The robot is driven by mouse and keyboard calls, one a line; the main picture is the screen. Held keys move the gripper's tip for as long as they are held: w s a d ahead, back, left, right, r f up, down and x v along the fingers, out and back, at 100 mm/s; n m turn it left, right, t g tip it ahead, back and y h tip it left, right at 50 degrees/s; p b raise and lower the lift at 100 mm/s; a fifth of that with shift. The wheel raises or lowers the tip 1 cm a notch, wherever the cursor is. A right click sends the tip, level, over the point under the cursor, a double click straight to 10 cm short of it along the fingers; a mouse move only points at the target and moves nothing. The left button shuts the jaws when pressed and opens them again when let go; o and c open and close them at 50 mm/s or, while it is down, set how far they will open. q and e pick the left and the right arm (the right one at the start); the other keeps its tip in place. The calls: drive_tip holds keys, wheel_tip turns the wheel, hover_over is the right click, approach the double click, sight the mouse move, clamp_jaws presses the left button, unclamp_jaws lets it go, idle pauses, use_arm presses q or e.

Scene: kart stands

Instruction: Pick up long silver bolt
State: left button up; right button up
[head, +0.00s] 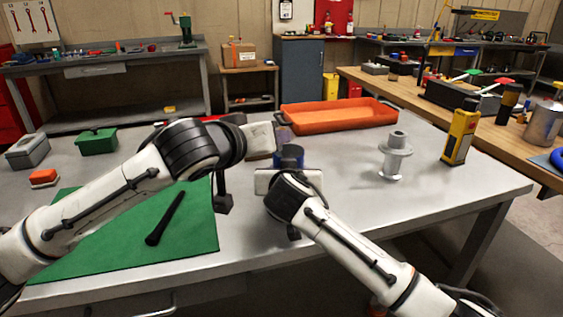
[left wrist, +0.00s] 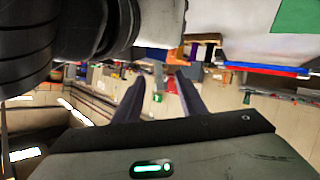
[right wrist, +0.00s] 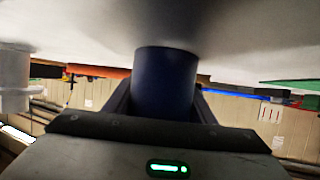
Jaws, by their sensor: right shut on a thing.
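A silver-grey flanged part (head: 395,157) stands upright on the metal table, right of my arms; I cannot tell whether it is the long silver bolt. It also shows at the left edge of the right wrist view (right wrist: 14,78). My right gripper (right wrist: 165,100) is shut on a dark blue cylinder (right wrist: 165,75), whose top shows in the head view (head: 291,153). My left gripper (left wrist: 158,88) is open and empty, its fingers apart, above the table near the orange tray. A long black tool or bolt-like piece (head: 165,219) lies on the green mat (head: 120,245).
An orange tray (head: 340,116) lies at the table's back. A yellow device (head: 459,137) stands at the right edge. A green box (head: 97,141), a grey box (head: 27,151) and a red-orange block (head: 43,178) are at the left. The table's front right is clear.

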use_arm(q)
drive_tip(key=shift+x, duration=2.7)
drive_tip(key=shift+r, duration=0.1)
clamp_jaws()
